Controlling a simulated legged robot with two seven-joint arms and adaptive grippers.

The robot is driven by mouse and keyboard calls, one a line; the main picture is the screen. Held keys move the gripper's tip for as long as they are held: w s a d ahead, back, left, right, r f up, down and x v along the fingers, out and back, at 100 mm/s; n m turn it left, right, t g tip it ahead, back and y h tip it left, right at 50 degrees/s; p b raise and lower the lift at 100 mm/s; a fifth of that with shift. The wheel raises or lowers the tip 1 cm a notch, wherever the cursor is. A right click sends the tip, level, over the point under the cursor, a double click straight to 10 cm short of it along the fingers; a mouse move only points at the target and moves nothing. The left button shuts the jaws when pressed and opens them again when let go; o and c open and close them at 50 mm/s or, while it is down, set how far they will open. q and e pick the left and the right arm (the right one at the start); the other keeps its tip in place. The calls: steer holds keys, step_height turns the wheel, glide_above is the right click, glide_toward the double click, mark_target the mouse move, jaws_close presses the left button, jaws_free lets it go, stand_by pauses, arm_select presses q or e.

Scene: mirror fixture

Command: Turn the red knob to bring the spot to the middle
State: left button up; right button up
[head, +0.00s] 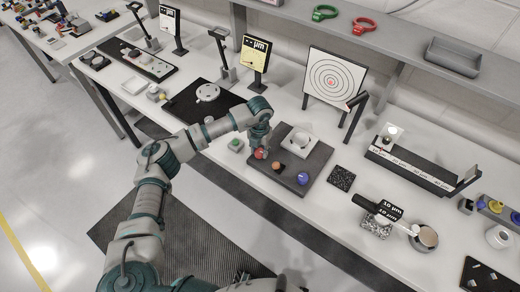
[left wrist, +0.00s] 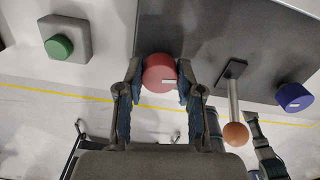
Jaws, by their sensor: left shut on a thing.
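The red knob (head: 260,153) is on the front left of a dark grey base plate (head: 318,165). My left gripper (head: 262,145) is at this knob. In the left wrist view the red knob (left wrist: 158,70) sits between the two fingers of my left gripper (left wrist: 158,82), which is shut on it. A white target board (head: 322,62) with black rings stands behind the plate. A small red spot (head: 333,82) shows near the middle of the rings; its exact offset is too small to tell. Part of my right gripper (head: 262,282) shows at the bottom edge, its jaws unclear.
On the plate are a white mount (head: 299,141), an orange ball-ended lever (head: 277,167) and a blue knob (head: 302,178). A green button (head: 236,145) on a grey box stands left. A black textured square (head: 341,178) lies right. Bare white bench lies in front.

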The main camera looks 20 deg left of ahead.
mark_target(259, 151)
steer(key=shift+a, duration=0.3)
arm_select(q)
steer(key=o, duration=1.1)
steer(key=shift+o, duration=0.3)
arm_select(e)
steer(key=shift+s+a, duration=0.1)
steer(key=shift+s, duration=0.45)
arm_select(q)
steer(key=shift+a, duration=0.1)
step_height(259, 151, up, 12)
arm_select(e)
steer(key=shift+w+d, duration=0.25)
arm_select(q)
steer(key=shift+f, duration=0.1)
